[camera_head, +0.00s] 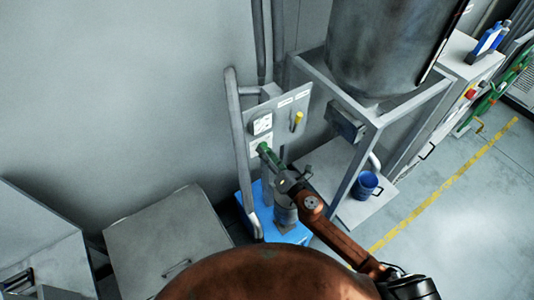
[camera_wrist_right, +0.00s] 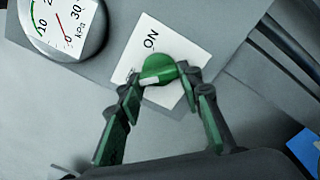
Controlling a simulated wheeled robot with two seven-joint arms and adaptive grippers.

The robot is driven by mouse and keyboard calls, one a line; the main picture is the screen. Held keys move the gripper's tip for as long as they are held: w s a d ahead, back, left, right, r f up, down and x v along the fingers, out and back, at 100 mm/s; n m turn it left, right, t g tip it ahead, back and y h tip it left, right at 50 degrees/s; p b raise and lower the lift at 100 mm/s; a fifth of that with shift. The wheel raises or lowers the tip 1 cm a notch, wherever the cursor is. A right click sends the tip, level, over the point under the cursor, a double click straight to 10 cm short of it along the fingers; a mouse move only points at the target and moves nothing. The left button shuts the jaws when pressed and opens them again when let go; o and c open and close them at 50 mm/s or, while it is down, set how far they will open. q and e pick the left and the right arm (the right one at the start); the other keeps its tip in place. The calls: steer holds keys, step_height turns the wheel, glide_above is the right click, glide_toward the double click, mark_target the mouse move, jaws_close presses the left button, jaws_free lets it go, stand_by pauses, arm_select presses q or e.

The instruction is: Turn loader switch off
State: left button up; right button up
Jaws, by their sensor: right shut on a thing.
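The loader switch is a green rotary knob (camera_wrist_right: 158,69) with a white mark, on a white label reading "ON" (camera_wrist_right: 152,42); part of the label is hidden. My right gripper (camera_wrist_right: 158,82) is shut on the knob, with one finger on each side of it. In the head view the right gripper (camera_head: 270,156) reaches the grey panel (camera_head: 290,112) from below right, at the green knob just under a gauge. My left gripper is not in view.
A pressure gauge (camera_wrist_right: 62,22) sits beside the label.

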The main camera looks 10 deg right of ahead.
steer(key=shift+f, duration=0.15)
steer(key=o, duration=1.2)
steer(key=shift+c, duration=0.2)
steer(key=v, duration=1.2)
